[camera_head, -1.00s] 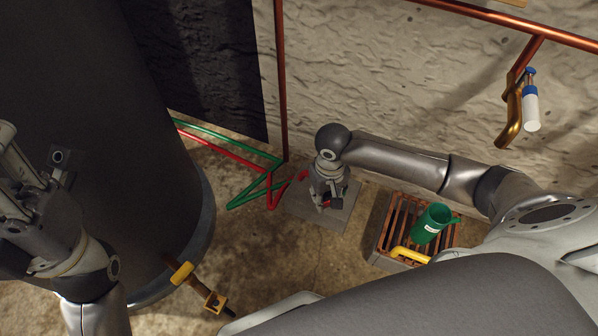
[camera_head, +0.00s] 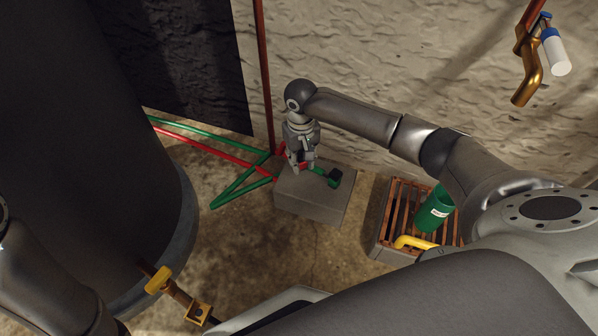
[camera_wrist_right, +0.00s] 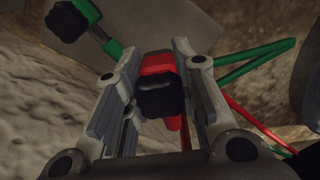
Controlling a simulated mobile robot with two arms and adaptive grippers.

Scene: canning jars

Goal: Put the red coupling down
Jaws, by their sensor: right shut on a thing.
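The red coupling, with a black end, sits between the fingers of my right gripper in the right wrist view (camera_wrist_right: 158,72). My right gripper (camera_head: 300,165) is shut on it, at the back left part of a grey block (camera_head: 309,207). In the head view only a bit of red shows at the fingers. I cannot tell whether the coupling touches the block. A green coupling with a black end (camera_head: 326,175) lies on the block, to the right of the gripper; it also shows in the wrist view (camera_wrist_right: 112,46). My left gripper is out of view.
Red (camera_head: 215,153) and green (camera_head: 232,195) hoses run left of the block. A slatted crate (camera_head: 378,243) stands right, with a green can (camera_head: 433,211) and yellow pipe (camera_head: 415,242). A large dark tank (camera_head: 90,150) fills the left. A brass valve (camera_head: 198,312) juts from it.

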